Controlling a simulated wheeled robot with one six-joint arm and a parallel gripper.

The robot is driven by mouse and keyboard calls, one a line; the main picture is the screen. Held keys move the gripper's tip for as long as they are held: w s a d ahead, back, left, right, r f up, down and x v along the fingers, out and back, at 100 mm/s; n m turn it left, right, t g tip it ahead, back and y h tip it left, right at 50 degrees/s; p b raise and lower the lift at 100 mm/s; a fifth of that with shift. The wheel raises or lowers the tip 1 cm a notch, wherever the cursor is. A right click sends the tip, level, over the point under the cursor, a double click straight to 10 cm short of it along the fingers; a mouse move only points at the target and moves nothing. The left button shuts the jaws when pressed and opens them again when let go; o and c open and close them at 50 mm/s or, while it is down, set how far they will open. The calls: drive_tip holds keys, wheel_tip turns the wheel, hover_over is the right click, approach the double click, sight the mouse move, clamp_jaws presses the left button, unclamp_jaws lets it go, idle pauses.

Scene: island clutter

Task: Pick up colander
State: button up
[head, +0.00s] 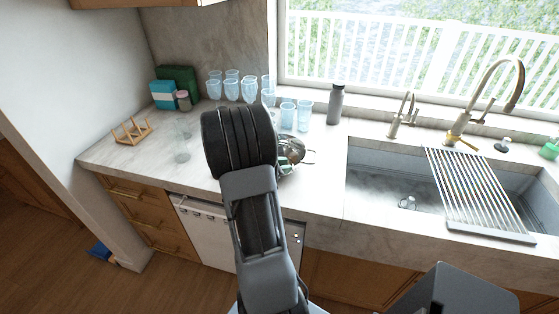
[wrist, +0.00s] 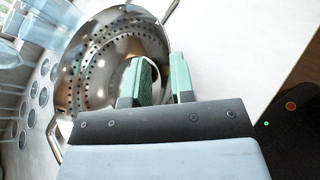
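The shiny metal colander (wrist: 88,72), with rows of holes and wire handles, fills the left half of the wrist view. In the head view the colander (head: 293,150) sits on the counter, partly hidden behind my arm. My gripper (wrist: 161,78) is open, its two green fingers apart at the colander's right rim. The left finger overlaps the bowl's inside in the picture, and the right finger is outside the rim. The rim appears to lie between the fingers; contact cannot be told.
Several blue glasses (head: 232,88) stand behind the colander, and a dark bottle (head: 336,104) stands to their right. The sink (head: 390,180) with a drying rack (head: 478,195) is at right. A wooden rack (head: 131,131) stands left. The counter's front edge is close.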

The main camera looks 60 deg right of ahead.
clamp_jaws()
idle(0.5)
